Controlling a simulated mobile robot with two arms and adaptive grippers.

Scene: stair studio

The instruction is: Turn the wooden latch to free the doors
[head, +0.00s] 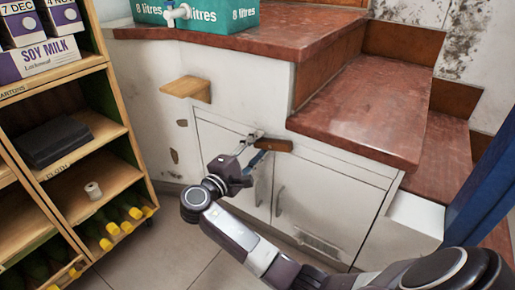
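The brown wooden latch (277,145) lies about level across the top of the seam between two white cupboard doors, the left door (215,140) and the right door (322,205). Both doors look shut. My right gripper (259,145) is at the latch's left end, with one finger above it and one below. The fingers are apart, with the latch end between them. I cannot tell whether they press on it. My gripper hides part of the left door and the latch's left end. My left gripper is out of view.
Red-brown steps (375,110) overhang the cupboard on the right. A small wooden ledge (187,88) juts out at upper left. A wooden shelf unit (75,165) with cartons and bottles stands at left. Tiled floor (140,255) shows clear between.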

